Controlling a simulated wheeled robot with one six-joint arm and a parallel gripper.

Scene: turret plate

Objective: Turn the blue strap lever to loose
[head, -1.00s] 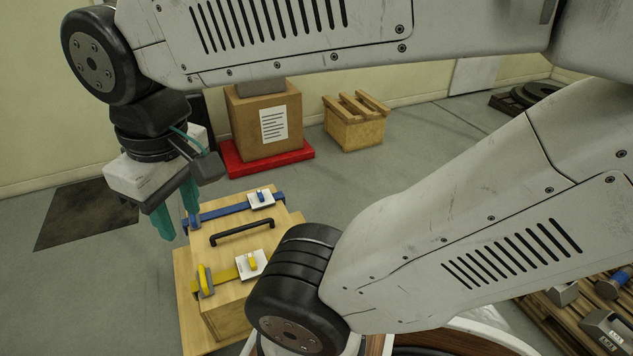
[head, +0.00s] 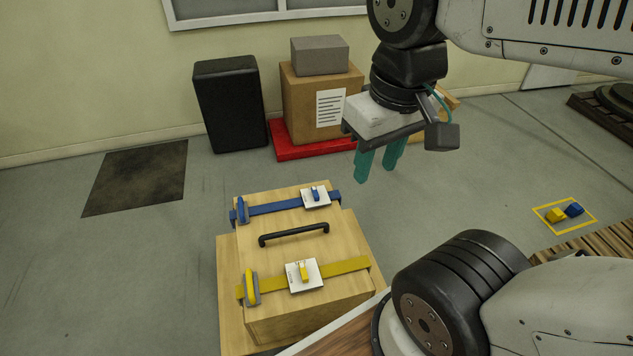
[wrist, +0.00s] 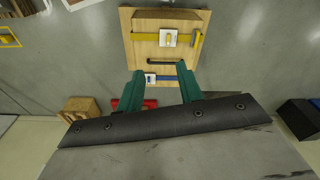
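The blue strap lever (head: 315,192) is a small blue handle on a white plate, on the blue strap (head: 275,208) across the far side of a wooden box lid (head: 260,226). The lever's setting is too small to read. In the wrist view the blue strap (wrist: 186,77) and its white plate (wrist: 150,79) show beyond and between my fingers, the plate partly hidden by one finger. My gripper (head: 377,172) has two teal fingers pointing down, spread apart with nothing between them. It is in the air, up and right of the lever in the head view, not touching the box.
A yellow strap (head: 346,266) with a yellow lever (head: 304,271) crosses the near side of the lid. A black handle (head: 294,234) arches between the straps. Behind stand a black case (head: 230,105) and a carton (head: 310,105) on a red base (head: 290,152). Floor left of the box is clear.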

